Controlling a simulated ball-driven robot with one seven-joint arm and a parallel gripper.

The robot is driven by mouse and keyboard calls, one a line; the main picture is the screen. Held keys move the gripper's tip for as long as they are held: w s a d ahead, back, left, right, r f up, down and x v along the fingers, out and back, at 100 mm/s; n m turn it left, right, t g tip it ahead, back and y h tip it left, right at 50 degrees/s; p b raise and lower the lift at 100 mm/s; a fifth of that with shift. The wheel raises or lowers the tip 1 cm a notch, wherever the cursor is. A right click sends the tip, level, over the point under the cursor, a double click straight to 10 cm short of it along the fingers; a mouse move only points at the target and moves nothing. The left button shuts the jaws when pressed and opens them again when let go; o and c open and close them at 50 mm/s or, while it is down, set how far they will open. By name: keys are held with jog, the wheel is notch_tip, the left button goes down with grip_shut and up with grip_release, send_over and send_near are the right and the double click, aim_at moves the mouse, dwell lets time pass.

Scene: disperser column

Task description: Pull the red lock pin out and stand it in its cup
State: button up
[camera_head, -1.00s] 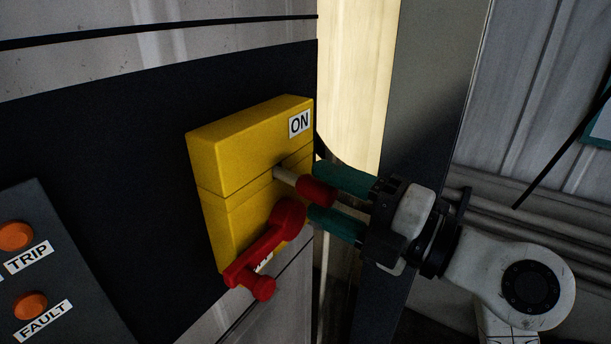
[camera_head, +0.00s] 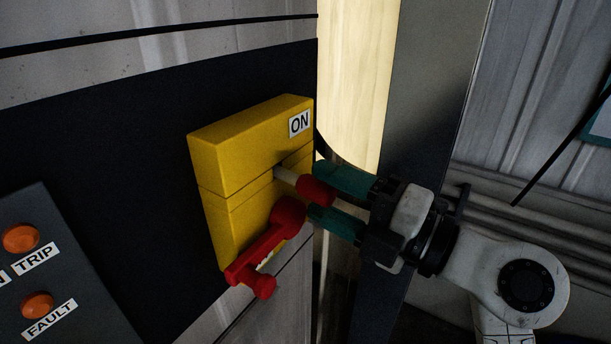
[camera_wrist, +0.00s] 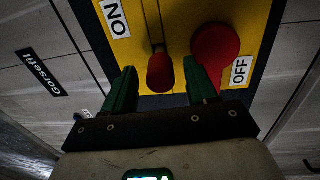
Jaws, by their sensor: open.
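The lock pin has a red grip (camera_head: 316,191) and a pale shaft (camera_head: 286,175) that enters the slot in the yellow switch box (camera_head: 240,150). In the wrist view the red grip (camera_wrist: 160,72) lies between and just beyond my two green fingers. My gripper (camera_head: 318,192) is open, with a finger on either side of the grip's end; it also shows in the wrist view (camera_wrist: 158,82). I cannot tell whether either finger touches the grip. The pin's cup is not in view.
A red rotary handle (camera_head: 270,245) sticks out of the box just below the pin; its round hub (camera_wrist: 216,52) is close to my right finger in the wrist view. A grey panel with TRIP and FAULT buttons (camera_head: 38,303) is at the lower left.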

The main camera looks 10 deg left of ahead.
jog(key=shift+c, duration=0.4)
grip_shut()
jog(key=shift+d, duration=0.15)
jog(key=shift+v, duration=2.9)
